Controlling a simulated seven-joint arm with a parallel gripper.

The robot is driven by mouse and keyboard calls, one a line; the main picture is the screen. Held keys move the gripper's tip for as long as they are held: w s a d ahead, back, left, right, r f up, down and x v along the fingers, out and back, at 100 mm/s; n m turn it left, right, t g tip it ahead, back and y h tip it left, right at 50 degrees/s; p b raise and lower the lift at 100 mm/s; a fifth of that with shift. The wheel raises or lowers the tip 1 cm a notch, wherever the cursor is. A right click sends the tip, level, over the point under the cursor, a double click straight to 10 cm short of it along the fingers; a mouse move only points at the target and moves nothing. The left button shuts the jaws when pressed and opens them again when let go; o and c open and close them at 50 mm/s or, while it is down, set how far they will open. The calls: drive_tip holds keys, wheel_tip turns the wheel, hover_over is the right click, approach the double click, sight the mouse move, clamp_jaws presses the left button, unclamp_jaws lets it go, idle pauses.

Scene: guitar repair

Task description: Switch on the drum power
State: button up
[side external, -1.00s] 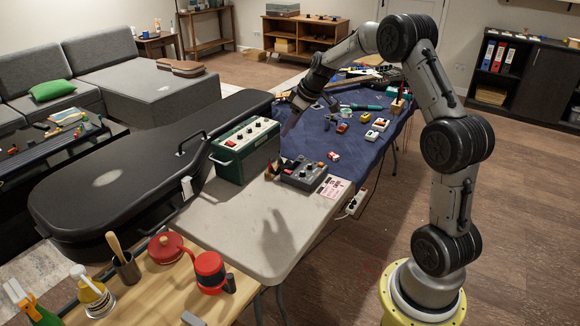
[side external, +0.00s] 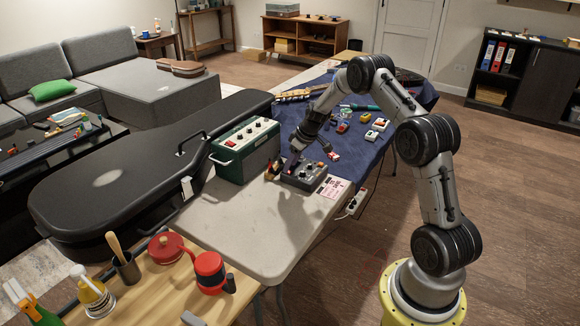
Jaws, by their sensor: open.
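The drum machine (side external: 303,180) is a dark grey box with knobs and buttons on top. It sits on the pale table in front of the blue cloth, right of the green amplifier. My gripper (side external: 310,156) points down over the back of the drum machine. It is open, with one finger at the box's left rear and the other to the right, near a small red and white pedal. A reddish spot shows near the left finger. I cannot tell whether that finger touches the box. The power switch is too small or hidden to make out.
The green amplifier (side external: 244,150) with a red switch stands close on the left, beside the black guitar case (side external: 130,178). Small pedals (side external: 344,127) and tools lie on the blue cloth (side external: 350,160) behind. The pale table's front (side external: 240,235) is clear.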

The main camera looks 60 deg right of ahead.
drive_tip(key=shift+x, duration=0.9)
clamp_jaws()
